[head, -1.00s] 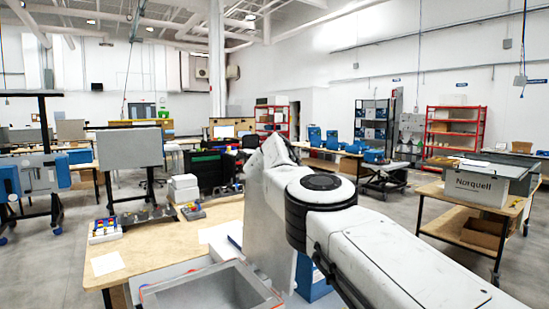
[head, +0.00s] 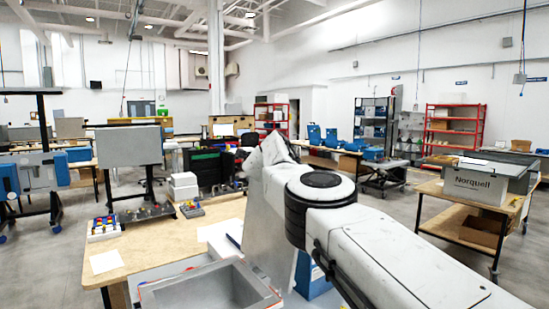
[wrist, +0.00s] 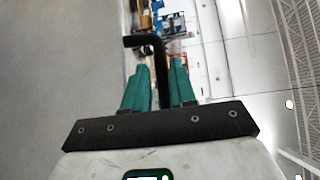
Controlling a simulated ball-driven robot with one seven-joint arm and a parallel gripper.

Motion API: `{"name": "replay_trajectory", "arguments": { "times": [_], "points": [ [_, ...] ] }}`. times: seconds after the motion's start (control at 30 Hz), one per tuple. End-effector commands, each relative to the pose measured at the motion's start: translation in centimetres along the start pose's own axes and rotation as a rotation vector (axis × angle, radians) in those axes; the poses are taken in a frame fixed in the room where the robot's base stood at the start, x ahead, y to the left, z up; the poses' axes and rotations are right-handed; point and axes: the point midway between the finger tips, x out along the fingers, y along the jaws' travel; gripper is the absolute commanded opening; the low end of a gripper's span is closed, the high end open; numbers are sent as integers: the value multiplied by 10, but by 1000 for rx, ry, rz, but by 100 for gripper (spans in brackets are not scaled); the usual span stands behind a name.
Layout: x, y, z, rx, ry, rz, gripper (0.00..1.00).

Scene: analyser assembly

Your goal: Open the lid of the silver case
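A large plain grey surface (wrist: 60,70) fills the left of the wrist view. It may be a face of the silver case, but I cannot confirm that. A black L-shaped bar (wrist: 159,62) appears to meet its edge, bends, and runs down between the two green fingers of my gripper (wrist: 160,80). The fingers stand on either side of the bar with little or no gap. I cannot tell whether they press on it. My gripper is hidden behind my arm in the head view. I cannot pick out the silver case for certain there.
A wooden table (head: 150,250) with coloured parts and white boxes (head: 183,186) stands at front left. A grey panel (head: 138,147) stands behind it. A cart at right bears a grey Norquell bin (head: 475,183). Open floor (head: 400,215) lies between.

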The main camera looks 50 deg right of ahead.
Motion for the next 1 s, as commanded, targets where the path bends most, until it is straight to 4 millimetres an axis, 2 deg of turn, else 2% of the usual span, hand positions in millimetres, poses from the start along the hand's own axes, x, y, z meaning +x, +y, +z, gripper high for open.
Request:
{"name": "replay_trajectory", "arguments": {
  "times": [0.47,0.7,0.8,1.0],
  "points": [
    [-10,-11,-4,15,10,-26,26],
    [-28,2,-1,6,0,-4,26],
    [-38,-3,0,5,1,-7,26],
    [-62,0,1,3,-1,-2,26]
  ]
}}
